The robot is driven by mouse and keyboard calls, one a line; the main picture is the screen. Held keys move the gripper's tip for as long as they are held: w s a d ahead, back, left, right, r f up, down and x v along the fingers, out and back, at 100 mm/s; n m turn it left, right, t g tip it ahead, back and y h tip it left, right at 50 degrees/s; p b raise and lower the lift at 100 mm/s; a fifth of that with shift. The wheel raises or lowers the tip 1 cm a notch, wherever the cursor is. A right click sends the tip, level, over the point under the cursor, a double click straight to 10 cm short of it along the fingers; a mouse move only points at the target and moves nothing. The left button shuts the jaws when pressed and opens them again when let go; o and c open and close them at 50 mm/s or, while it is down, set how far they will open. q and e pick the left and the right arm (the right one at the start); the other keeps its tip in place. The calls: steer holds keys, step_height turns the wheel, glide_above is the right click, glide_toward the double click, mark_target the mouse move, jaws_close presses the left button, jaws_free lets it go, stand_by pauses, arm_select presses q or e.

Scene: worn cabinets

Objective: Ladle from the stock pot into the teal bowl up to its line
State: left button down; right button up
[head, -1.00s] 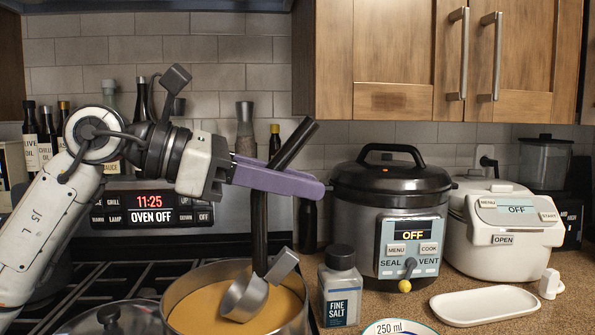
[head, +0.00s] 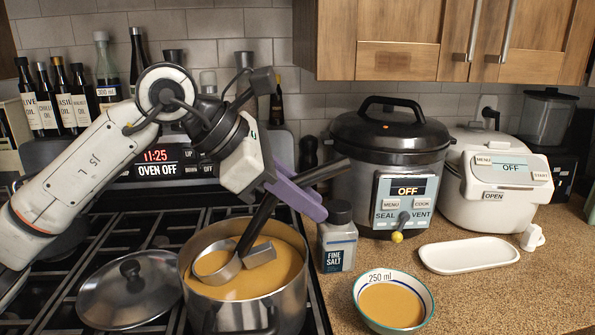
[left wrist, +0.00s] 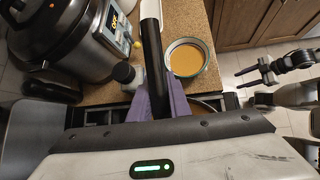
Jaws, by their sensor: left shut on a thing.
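My left gripper (head: 300,196) is shut on the black handle of the ladle (head: 257,222); the purple fingers and handle also show in the left wrist view (left wrist: 160,101). The handle leans up to the right. The metal ladle cup sits at the soup surface inside the stock pot (head: 247,308), with orange soup showing in it. The teal-rimmed bowl (head: 427,293) stands on the counter right of the pot and holds orange soup. The soup surface lies below its "250 ml" mark.
A pot lid (head: 130,290) lies on the hob left of the pot. A salt jar (head: 337,240) stands between pot and pressure cooker (head: 388,160), behind the bowl. A white tray (head: 468,255) lies behind the bowl to the right. The counter right of the bowl is clear.

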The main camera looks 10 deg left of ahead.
mark_target(328, 177)
arm_select(q)
steer(key=shift+w+d+r+g+y+p, duration=0.2)
steer(key=shift+d+y+p, duration=0.25)
steer(key=shift+d+p, duration=0.25)
steer(key=shift+w+d+r+g+y+p, duration=0.1)
steer(key=shift+d+r+y+p, duration=0.15)
steer(key=shift+d+y+p, duration=0.35)
steer(key=shift+w+d+r+g+y+p, duration=0.2)
steer(key=shift+d+p, duration=0.25)
steer(key=shift+p, duration=0.45)
steer(key=shift+w+d+b, duration=0.1)
steer(key=shift+d+b, duration=0.2)
steer(key=w+d+r+y, duration=0.1)
steer(key=d+r+y, duration=0.1)
steer(key=d+r, duration=0.2)
steer(key=shift+d, duration=0.35)
steer(key=shift+w, duration=0.1)
